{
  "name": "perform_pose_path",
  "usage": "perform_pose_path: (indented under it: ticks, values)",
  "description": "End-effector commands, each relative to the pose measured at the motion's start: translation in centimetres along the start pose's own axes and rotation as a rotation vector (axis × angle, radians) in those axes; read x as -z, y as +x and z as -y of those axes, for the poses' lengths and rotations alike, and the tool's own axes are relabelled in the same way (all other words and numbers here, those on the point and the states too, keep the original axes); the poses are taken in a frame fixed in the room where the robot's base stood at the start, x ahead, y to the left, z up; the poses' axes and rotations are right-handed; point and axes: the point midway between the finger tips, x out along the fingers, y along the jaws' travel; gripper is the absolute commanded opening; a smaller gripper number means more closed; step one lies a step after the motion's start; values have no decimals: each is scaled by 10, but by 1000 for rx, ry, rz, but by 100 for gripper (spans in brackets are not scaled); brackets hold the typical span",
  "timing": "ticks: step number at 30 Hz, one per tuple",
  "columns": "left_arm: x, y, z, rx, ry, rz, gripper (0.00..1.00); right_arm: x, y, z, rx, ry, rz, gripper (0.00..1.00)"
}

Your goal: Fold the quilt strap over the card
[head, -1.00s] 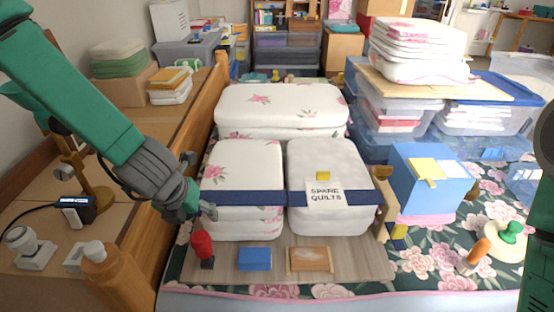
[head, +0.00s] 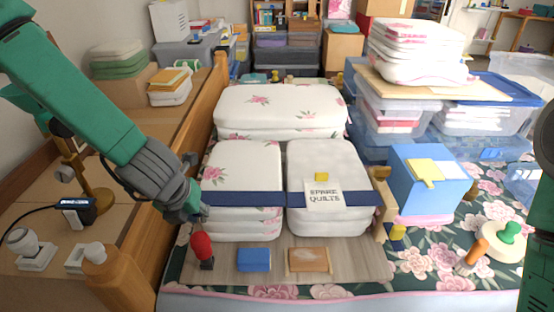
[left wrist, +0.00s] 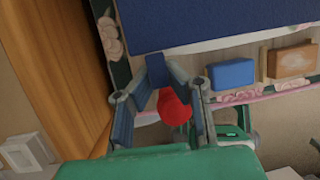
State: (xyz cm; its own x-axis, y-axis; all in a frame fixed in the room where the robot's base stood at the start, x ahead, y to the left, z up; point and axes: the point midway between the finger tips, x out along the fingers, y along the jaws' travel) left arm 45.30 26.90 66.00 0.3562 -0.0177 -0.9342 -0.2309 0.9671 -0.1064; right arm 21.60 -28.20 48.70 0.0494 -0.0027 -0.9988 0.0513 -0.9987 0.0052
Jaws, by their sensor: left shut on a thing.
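The navy quilt strap (head: 247,198) runs across the front of two white quilt stacks, the left one floral (head: 242,165) and the right one plain (head: 325,158). The card (head: 324,194), reading "SPARE QUILTS", lies in front of the strap on the right stack, with a yellow piece (head: 321,176) at its top. My left gripper (head: 201,211) is at the left stack's front left edge, by the strap's left end. In the left wrist view its fingers (left wrist: 158,90) are closed on a small blue piece that looks like the strap's end. My right gripper is out of view.
A red-topped tool (head: 202,248) stands just below my left gripper; a blue block (head: 254,259) and a wooden block (head: 309,259) lie beside it on the board. A blue box (head: 430,185) stands to the right. A wooden bed rail (head: 185,165) borders the left side.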

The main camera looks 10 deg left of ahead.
Motion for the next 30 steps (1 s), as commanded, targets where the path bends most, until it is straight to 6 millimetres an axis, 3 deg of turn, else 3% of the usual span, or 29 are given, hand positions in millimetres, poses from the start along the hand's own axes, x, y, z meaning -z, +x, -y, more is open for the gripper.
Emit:
perform_pose_path:
  ticks: [18,30]
  values:
    - [-10,-25,0,-129,39,1,0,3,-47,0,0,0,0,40]
    - [-10,-26,-2,-151,44,1,0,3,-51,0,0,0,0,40]
